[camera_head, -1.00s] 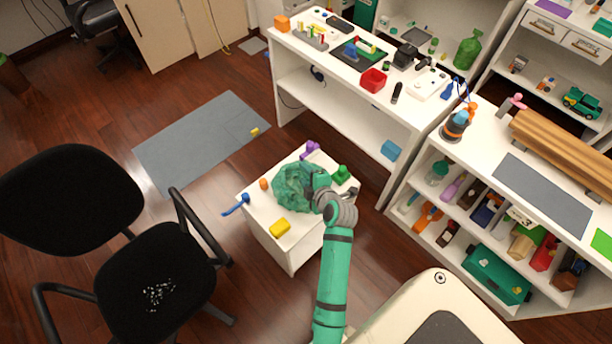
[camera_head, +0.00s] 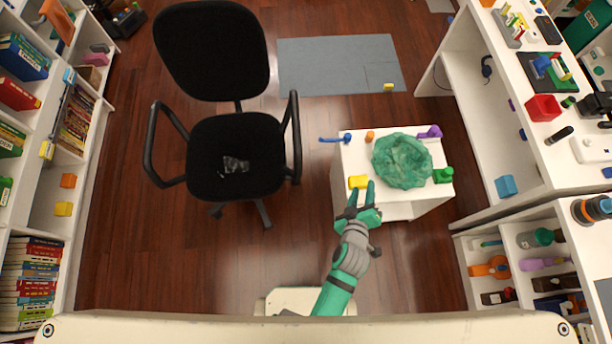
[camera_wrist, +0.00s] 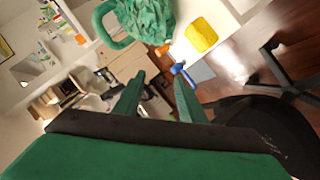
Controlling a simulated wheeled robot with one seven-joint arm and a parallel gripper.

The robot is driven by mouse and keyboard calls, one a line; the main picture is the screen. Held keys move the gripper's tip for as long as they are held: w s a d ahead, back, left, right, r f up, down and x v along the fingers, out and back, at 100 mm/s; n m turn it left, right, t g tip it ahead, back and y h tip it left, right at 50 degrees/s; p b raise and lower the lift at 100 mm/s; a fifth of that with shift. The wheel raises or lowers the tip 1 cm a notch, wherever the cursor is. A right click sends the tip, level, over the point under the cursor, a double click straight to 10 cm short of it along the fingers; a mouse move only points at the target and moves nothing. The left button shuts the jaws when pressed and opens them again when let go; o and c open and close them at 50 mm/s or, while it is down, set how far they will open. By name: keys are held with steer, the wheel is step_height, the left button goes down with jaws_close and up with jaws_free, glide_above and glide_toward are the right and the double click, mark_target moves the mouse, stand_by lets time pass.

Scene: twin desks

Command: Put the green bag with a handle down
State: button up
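The green bag (camera_head: 402,161) sits crumpled on top of the small white cabinet (camera_head: 392,210). In the wrist view the bag (camera_wrist: 140,22) is at the top, with its looped handle (camera_wrist: 112,27) at its left side. My gripper (camera_head: 363,187) is at the cabinet's front left, beside the bag and apart from it. In the wrist view the two fingers (camera_wrist: 157,92) are spread with nothing between them.
On the cabinet top are a yellow block (camera_head: 358,182), a blue item (camera_head: 335,139), an orange piece (camera_head: 370,136), a purple piece (camera_head: 430,131) and a green piece (camera_head: 443,175). A black chair (camera_head: 236,150) stands left. Shelves and desks stand right.

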steer(key=s+a+r+m+t+y, duration=0.3)
steer(key=s+a+r+m, duration=0.3)
steer(key=s+a+r, duration=1)
steer(key=shift+s+a+t+y, duration=0.3)
steer(key=shift+s+a, duration=0.4)
steer(key=shift+s, duration=0.5)
